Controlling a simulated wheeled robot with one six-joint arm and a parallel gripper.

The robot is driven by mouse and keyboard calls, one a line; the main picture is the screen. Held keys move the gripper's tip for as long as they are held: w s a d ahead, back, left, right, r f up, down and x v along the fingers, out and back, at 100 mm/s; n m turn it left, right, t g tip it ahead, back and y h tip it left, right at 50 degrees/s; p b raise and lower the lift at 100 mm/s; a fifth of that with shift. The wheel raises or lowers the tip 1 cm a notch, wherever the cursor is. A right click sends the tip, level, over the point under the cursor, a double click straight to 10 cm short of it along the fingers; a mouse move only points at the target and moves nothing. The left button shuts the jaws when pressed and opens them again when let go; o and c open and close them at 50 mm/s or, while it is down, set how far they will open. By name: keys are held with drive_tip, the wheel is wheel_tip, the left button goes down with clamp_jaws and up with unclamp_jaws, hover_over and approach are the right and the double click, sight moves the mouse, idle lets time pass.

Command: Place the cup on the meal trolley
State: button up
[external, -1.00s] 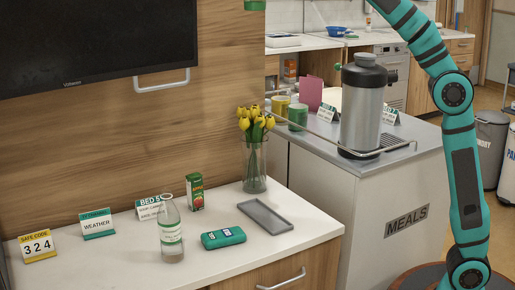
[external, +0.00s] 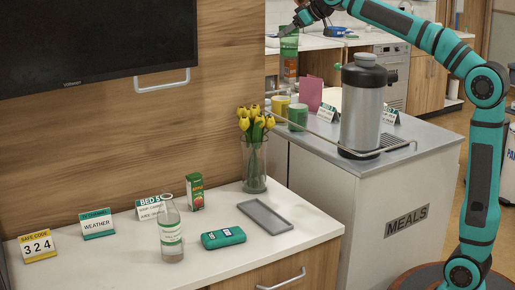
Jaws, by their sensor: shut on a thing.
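A green cup (external: 289,46) hangs upright from my gripper (external: 290,29) at the top middle of the external view. My gripper is shut on it near its top; the fingers are small and partly hidden. The cup is in the air above the back left of the meal trolley (external: 407,172), apart from its top. The trolley is a light grey cabinet with a grey top, a low metal rail and a "MEALS" label.
The trolley top holds a yellow mug (external: 280,107), a green mug (external: 298,117), a pink card (external: 308,92), small signs and a large metal urn (external: 362,105). Yellow flowers in a glass vase (external: 254,160) stand on the white counter (external: 110,262) at left.

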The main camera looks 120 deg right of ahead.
drive_tip(key=s+d+f, duration=0.1)
drive_tip(key=s+f, duration=0.7)
drive_tip(key=s, duration=0.5)
drive_tip(key=s+d+f, duration=0.1)
drive_tip(key=s+f, duration=0.7)
drive_tip(key=s, duration=0.5)
drive_tip(key=shift+n+t+y, duration=0.5)
drive_tip(key=shift+n+t, duration=0.1)
drive_tip(key=shift+n, duration=0.3)
drive_tip(key=shift+s+a+f, duration=0.4)
drive_tip(key=shift+f, duration=2.05)
drive_tip(key=shift+s+a+f, duration=0.35)
drive_tip(key=shift+s+f, duration=0.1)
drive_tip(key=shift+f, duration=2)
drive_tip(key=shift+s+a+f, duration=0.4)
drive_tip(key=shift+f, duration=2.05)
drive_tip(key=shift+f, duration=0.15)
drive_tip(key=o, duration=1.1)
drive_tip(key=shift+c, duration=0.2)
